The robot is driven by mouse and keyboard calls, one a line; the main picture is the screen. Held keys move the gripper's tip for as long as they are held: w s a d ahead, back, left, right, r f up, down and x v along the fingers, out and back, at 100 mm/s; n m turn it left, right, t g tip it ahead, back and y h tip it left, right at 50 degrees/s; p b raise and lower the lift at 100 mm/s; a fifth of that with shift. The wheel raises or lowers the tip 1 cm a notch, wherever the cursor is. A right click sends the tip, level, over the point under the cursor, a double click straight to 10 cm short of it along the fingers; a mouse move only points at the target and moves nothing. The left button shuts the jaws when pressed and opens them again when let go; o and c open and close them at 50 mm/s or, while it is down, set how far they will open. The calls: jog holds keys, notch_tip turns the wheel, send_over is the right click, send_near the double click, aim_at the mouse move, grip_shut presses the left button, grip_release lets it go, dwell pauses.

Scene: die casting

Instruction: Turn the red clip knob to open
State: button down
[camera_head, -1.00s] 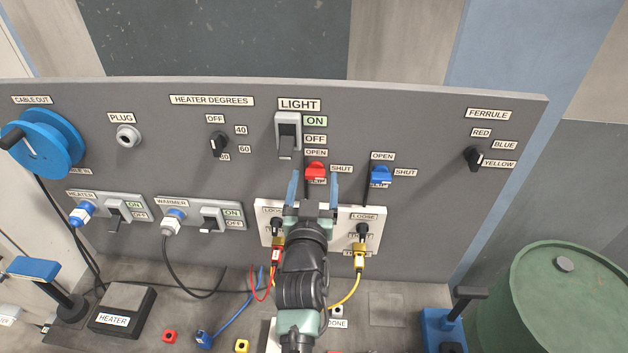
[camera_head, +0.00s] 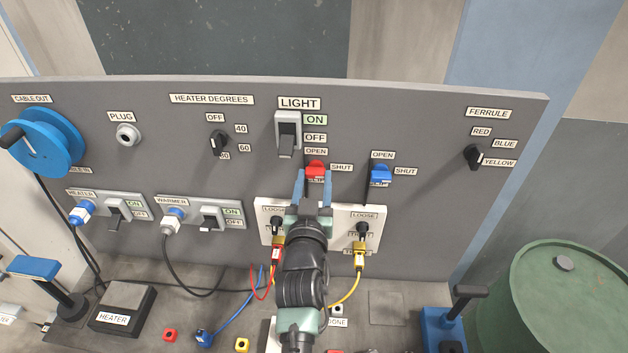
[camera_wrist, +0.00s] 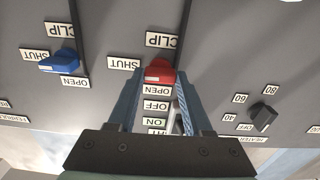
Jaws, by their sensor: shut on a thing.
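The red clip knob (camera_head: 315,168) sits on the upright grey panel, with an OPEN label (camera_head: 316,152) above it and a SHUT label (camera_head: 341,167) to its right. My gripper (camera_head: 313,178) reaches up from below, its two blue fingers closed in on either side of the red knob. In the wrist view the red knob (camera_wrist: 159,71) lies between the fingertips, which cover part of its sides. The wrist picture is upside down relative to the panel. The CLIP label under the knob is partly hidden.
A blue clip knob (camera_head: 380,175) is just to the right. The light switch (camera_head: 288,134) is above left of my gripper. A white plate (camera_head: 373,215) with LOOSE knobs and cables lies behind my arm. A green drum (camera_head: 565,290) stands at the right.

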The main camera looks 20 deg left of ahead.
jog(key=n, duration=0.8)
jog(key=shift+n+p, duration=0.3)
jog(key=shift+n, duration=0.1)
jog(key=n+p, duration=0.1)
jog(key=n, duration=0.3)
jog(key=shift+n, duration=2)
jog(key=shift+c, duration=1.6)
grip_release()
